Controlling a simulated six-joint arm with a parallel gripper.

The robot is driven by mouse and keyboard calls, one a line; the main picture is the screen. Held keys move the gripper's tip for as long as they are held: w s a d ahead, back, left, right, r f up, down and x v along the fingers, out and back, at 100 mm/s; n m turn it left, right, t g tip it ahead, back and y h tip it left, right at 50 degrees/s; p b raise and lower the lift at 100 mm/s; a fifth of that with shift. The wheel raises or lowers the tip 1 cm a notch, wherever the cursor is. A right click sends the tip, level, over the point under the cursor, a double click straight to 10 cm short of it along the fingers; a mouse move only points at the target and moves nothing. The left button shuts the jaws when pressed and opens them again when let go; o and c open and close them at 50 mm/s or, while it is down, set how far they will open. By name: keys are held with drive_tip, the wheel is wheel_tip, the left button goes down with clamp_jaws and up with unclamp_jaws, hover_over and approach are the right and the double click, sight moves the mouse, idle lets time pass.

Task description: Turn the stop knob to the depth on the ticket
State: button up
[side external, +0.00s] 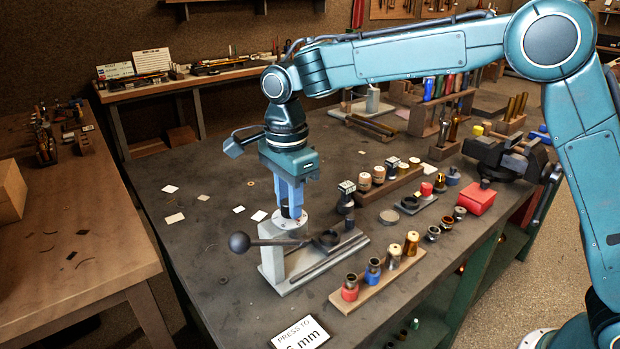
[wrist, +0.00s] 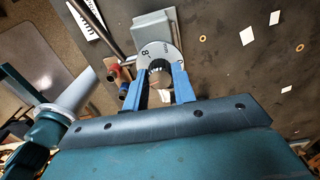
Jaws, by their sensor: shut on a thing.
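The stop knob (side external: 285,209) is a small dark cylinder above a pale round dial (side external: 289,222) on top of a grey bench press (side external: 273,265). My gripper (side external: 290,205) points down with its blue fingers closed around the knob. In the wrist view the ribbed black knob (wrist: 159,66) sits between my two fingertips (wrist: 158,73). The dial (wrist: 150,48) there shows an 8 near its left side; other marks are too small to read or hidden. The white ticket (side external: 300,333) reads "PRESS TO" and "mm"; its number is partly cut off by the frame edge.
The press's lever ends in a dark ball (side external: 239,242) at left. A wooden strip (side external: 378,279) with red, blue and brass-coloured pieces stands to the right. Another rack (side external: 390,186) and a red box (side external: 479,198) lie behind. Paper scraps lie on the open tabletop at left.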

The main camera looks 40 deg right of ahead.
drive_tip(key=shift+r+m, duration=0.1)
drive_tip(key=shift+m, duration=1.2)
drive_tip(key=o, duration=1)
wheel_tip(320, 180, up, 14)
drive_tip(key=shift+f, duration=0.15)
